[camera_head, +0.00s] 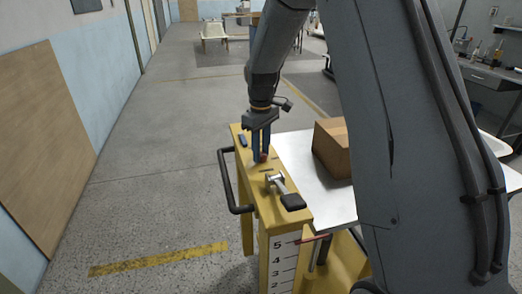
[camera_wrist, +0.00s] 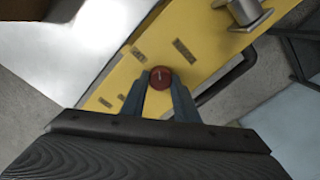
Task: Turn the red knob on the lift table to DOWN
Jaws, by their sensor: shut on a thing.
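The red knob (camera_wrist: 160,78) is on the yellow top of the lift table (camera_head: 249,192). A pale mark shows on its face in the wrist view. My gripper (camera_wrist: 159,90) points down over the yellow top, with its two blue-grey fingers closed on either side of the knob. In the head view my gripper (camera_head: 261,156) stands at the knob (camera_head: 263,158), which is mostly hidden by the fingers.
A cardboard box (camera_head: 331,146) sits on the metal platform (camera_head: 296,154). A black handle (camera_head: 228,182) sticks out at the left. The floor to the left is clear.

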